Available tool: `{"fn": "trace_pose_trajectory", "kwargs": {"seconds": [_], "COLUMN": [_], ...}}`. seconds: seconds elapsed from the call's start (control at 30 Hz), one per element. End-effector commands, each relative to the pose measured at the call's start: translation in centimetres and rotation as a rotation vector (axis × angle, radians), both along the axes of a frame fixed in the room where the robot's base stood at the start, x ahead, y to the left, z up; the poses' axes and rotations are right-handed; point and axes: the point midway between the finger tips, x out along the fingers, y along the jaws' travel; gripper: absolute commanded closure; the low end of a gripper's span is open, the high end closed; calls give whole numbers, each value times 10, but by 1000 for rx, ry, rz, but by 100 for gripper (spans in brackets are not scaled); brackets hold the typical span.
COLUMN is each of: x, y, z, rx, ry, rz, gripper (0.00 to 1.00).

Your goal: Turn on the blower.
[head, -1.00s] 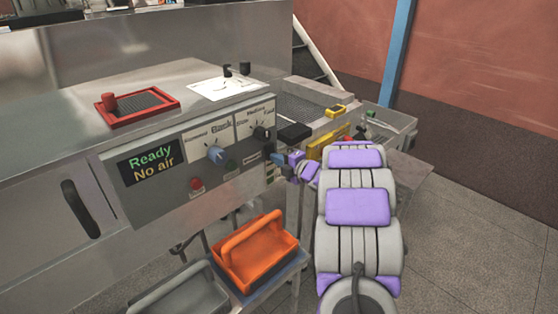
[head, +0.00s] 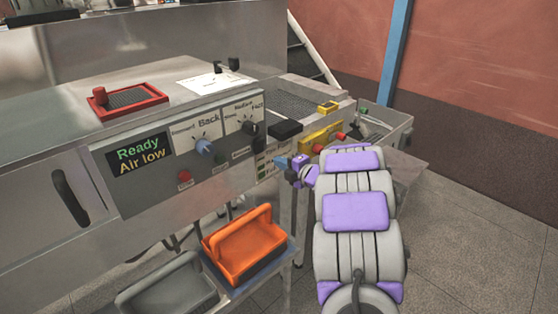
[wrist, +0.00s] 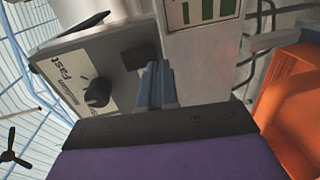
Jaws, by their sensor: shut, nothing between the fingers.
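The machine's control panel (head: 200,150) has a display (head: 140,154) reading "Ready" and "Air low". The knob also shows in the wrist view (wrist: 97,92), by the word "Fast". No control that I can read is labelled blower. My gripper (head: 281,162) is shut and empty, by the panel's right end. In the wrist view its blue-grey fingers (wrist: 156,82) cover part of the panel edge; I cannot tell whether they touch.
A yellow box (head: 321,134) with red parts lies just beyond my gripper. An orange caddy (head: 245,248) and a grey caddy (head: 168,286) stand below. A red-rimmed tray (head: 134,101) sits on top. The floor at right is clear.

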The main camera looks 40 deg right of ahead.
Motion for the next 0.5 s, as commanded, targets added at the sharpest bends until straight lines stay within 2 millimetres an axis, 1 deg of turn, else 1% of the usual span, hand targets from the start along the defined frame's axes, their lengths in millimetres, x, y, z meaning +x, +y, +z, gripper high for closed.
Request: {"fn": "trace_pose_trajectory", "kwargs": {"seconds": [0.03,0.17,0.3,0.4,0.5], "x": [-8,-30,-53,-66,-74], "y": [1,1,-2,-6,-7], "z": [-1,-2,-7,-10,-12], "rx": [0,-1,2,3,5], "ry": [5,2,4,4,3], "rz": [-2,-2,-1,-2,-1], "gripper": [100,100,100,100,100]}}
